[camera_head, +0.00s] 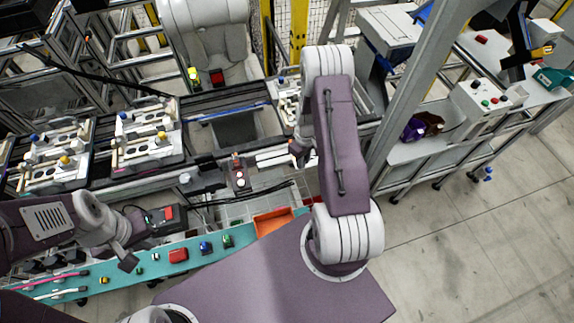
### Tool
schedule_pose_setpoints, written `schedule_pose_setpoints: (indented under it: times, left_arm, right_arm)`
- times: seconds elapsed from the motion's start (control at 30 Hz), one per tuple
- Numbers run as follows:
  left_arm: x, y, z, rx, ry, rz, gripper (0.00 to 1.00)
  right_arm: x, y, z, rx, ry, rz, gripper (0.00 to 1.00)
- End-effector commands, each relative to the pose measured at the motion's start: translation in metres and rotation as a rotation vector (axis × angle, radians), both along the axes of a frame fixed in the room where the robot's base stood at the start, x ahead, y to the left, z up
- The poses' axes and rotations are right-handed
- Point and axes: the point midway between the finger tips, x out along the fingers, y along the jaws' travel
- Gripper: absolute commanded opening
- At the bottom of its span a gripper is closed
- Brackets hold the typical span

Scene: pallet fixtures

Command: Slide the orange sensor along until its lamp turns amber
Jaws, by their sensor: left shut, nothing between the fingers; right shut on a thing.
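My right gripper (299,152) hangs beyond my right forearm, low beside the right end of the pallet line. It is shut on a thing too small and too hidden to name. I cannot clearly pick out the orange sensor or its lamp. A small orange-red spot (235,157) shows at the line's near edge, above a grey box with buttons (240,180), left of the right gripper. I cannot tell what it is. My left gripper (126,261) is shut and empty, over the teal bench (140,284) at lower left.
Pallet fixtures (148,134) with knobs stand on the line at left. An orange tray (272,221) and a red box (178,255) are on the near bench. A grey post (420,85) rises right of my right arm.

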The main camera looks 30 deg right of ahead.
Motion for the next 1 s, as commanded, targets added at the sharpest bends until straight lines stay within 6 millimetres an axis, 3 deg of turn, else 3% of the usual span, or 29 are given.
schedule_pose_setpoints:
  times: [0.1,0.2,0.5,0.53,0.6,1.0]
  left_arm:
    - [0.000,0.000,-0.005,0.000,0.000,0.000,0.00]
    - [0.000,0.000,-0.006,0.000,0.000,0.000,0.00]
    - [0.000,0.000,-0.005,0.000,0.000,0.000,0.00]
    - [0.000,0.000,-0.005,0.000,0.000,0.000,0.00]
    - [0.000,0.000,-0.005,0.000,0.000,0.000,0.00]
    - [0.000,0.000,-0.008,0.000,0.000,0.000,0.00]
  right_arm:
    - [-0.005,-0.019,-0.002,0.001,0.001,-0.003,0.00]
    - [-0.007,-0.027,-0.001,0.001,0.001,-0.001,0.00]
    - [-0.008,-0.027,0.000,0.001,0.002,0.002,0.00]
    - [-0.008,-0.027,0.000,0.001,0.002,0.002,0.25]
    - [-0.008,-0.027,0.000,0.001,0.001,0.001,0.42]
    - [-0.006,-0.028,0.008,-0.001,-0.002,0.001,0.42]
